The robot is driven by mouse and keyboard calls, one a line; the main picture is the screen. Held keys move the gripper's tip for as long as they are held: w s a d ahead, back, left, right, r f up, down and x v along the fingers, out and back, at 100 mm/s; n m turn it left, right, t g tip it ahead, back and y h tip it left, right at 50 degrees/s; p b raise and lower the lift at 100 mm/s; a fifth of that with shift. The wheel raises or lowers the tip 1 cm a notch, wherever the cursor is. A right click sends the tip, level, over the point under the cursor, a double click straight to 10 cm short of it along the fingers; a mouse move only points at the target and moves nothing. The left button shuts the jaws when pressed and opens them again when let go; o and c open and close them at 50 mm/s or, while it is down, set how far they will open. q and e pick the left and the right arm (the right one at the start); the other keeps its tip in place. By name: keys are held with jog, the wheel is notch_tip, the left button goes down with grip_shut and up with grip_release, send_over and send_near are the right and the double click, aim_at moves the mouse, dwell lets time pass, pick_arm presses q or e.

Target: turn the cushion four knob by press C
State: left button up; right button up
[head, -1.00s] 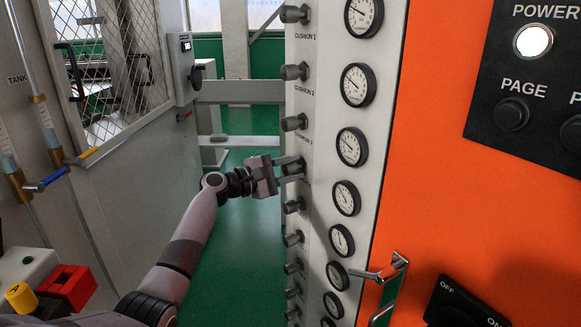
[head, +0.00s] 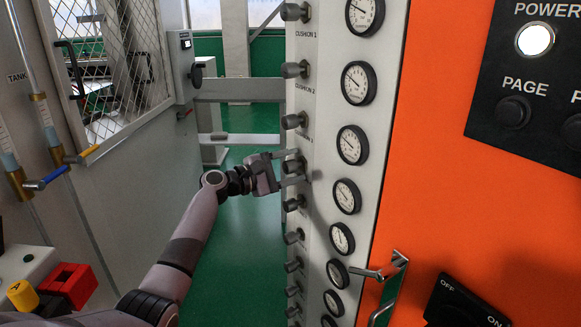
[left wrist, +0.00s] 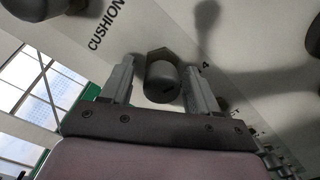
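The cushion four knob (head: 293,166) is the fourth grey knob down the white panel (head: 321,140), below the one labelled cushion 3. In the left wrist view the knob (left wrist: 163,82) stands between my two fingers, with a gap on each side. The word CUSHION and a 4 show on the panel around it. My left gripper (head: 290,167) is open, one finger above and one below the knob. The gauge beside it (head: 347,196) has a dial too small to read. My right gripper is in neither view.
Other cushion knobs stand above (head: 294,121) and below (head: 294,203), close to my fingers. A door handle (head: 381,273) sticks out from the orange panel (head: 450,200) at right. A mesh-doored cabinet (head: 115,70) stands at left. Green floor (head: 235,260) lies between.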

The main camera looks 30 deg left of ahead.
aim_at(284, 169)
pick_arm(q)
jog(key=shift+b+v, duration=0.6)
jog(key=shift+v, duration=3)
jog(key=s+d+f+m+g+y, duration=0.1)
jog(key=s+d+f+m, duration=0.2)
jog(key=f, duration=0.5)
jog(key=s+d+f+m+g+y, duration=0.2)
jog(key=s+d+f, duration=0.1)
jog(key=f, duration=0.4)
jog(key=s+d+f+m+g+y, duration=0.1)
jog(key=s+d+f+m, duration=0.15)
jog(key=f, duration=0.55)
jog(key=s+d+f+m, duration=0.3)
jog(key=s+d+m, duration=0.1)
jog(key=s, duration=0.2)
jog(key=s+d+f+m+g+y, duration=0.1)
jog(key=s+d+f+m, duration=0.2)
jog(key=s+d+m, duration=0.2)
jog(key=s+d+f+m, duration=0.3)
jog(key=s+d+m, duration=0.1)
jog(key=s, duration=0.4)
jog(key=shift+s+d+m+g, duration=0.25)
jog(key=shift+s+m+g, duration=0.15)
jog(key=shift+m, duration=0.15)
jog(key=shift+f, duration=0.1)
